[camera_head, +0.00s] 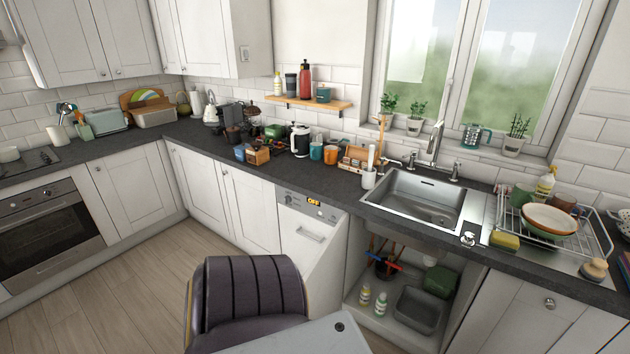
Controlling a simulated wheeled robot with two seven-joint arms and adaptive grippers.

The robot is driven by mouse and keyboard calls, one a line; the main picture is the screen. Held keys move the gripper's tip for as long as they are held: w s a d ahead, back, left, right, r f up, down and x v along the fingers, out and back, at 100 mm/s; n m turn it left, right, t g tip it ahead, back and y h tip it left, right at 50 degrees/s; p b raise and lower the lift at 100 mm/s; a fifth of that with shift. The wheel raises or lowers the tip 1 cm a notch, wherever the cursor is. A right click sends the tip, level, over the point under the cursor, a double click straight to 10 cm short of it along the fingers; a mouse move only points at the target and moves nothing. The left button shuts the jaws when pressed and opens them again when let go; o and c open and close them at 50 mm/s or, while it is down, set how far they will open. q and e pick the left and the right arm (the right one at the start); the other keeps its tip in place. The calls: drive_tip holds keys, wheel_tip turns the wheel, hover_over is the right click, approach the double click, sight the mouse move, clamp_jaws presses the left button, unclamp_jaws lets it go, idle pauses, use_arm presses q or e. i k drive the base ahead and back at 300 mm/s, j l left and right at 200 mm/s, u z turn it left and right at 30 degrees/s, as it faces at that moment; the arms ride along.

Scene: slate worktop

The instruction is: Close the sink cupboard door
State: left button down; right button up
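The sink cupboard (376,321) stands open under the sink, and its inside shows. A white panel (322,272) juts out toward me from the left side of the opening, in front of part of the dishwasher. It looks like the cupboard door swung wide open, seen at a steep angle; its lower end is partly hidden. Neither my left nor my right gripper is in view.
Inside the cupboard are two bottles (380,303), a grey basin (418,310), a green box (440,281) and pipes. The dishwasher (302,232) is left of the opening. The sink (418,199) and dish rack (553,222) are above. Wooden floor (130,295) is clear at left.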

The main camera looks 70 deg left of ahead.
sight(324, 278)
drive_tip(key=k+j+u, duration=0.15)
drive_tip(key=j, duration=0.35)
drive_tip(key=k+j+u, duration=0.1)
drive_tip(key=j, duration=0.45)
drive_tip(key=k+j+u, duration=0.15)
drive_tip(key=j, duration=0.4)
drive_tip(key=k+j+u, duration=0.1)
drive_tip(key=j, duration=0.5)
drive_tip(key=k+j+u, duration=0.15)
drive_tip(key=j, duration=0.4)
